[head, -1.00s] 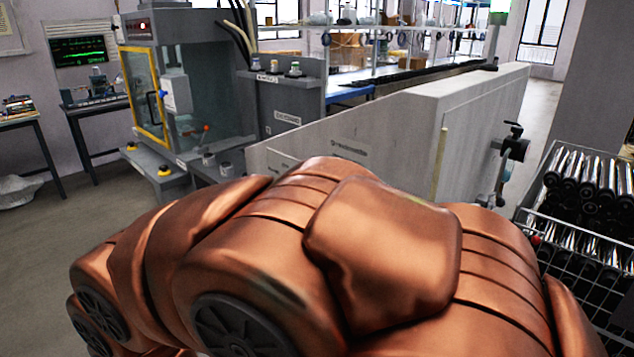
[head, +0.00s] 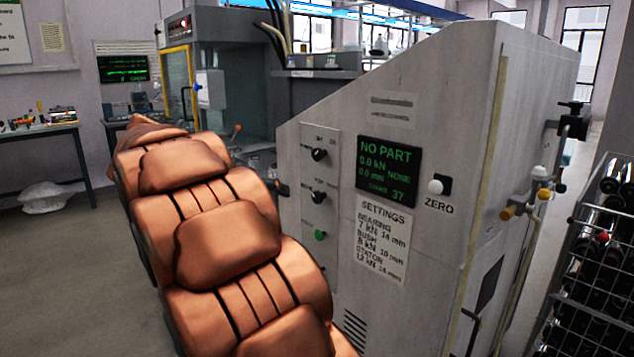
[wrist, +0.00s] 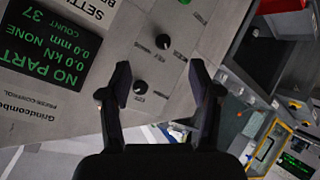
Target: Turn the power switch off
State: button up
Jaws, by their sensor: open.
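The grey machine cabinet (head: 430,110) carries a narrow control strip with two black knobs, an upper one (head: 319,155) and a lower one (head: 319,197), and a green round control (head: 320,235) below them. Small labels are too blurred to tell surely which is the power switch. In the wrist view the panel appears turned over. Two black knobs show there, one (wrist: 163,41) higher in the picture and one (wrist: 140,87) between the fingers. My gripper (wrist: 160,82) is open and empty, facing the panel. In the head view my copper arm hides most of it.
The display (head: 388,170) reads NO PART, with a white ZERO button (head: 435,187) beside it and a settings sheet (head: 382,240) below. A wire rack of dark cylinders (head: 600,260) stands at the right. A yellow-framed enclosure (head: 180,85) stands behind my arm.

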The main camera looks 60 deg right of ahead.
aim_at(315, 155)
jog(key=d+r+m+g+h+b, duration=0.1)
jog(key=d+m+h+b, duration=0.1)
jog(key=d, duration=0.5)
jog(key=w+d+r+m+g+h+b, duration=0.1)
jog(key=d+m+h+b, duration=0.1)
jog(key=d+m+b, duration=0.2)
jog(key=d+r+m+g+h+b, duration=0.1)
jog(key=d+r+m+h+b, duration=0.1)
jog(key=d, duration=0.8)
jog(key=shift+w+m+g+b, duration=0.2)
jog(key=shift+m+g+b, duration=0.25)
jog(key=shift+b, duration=0.8)
jog(key=c, duration=1.1)
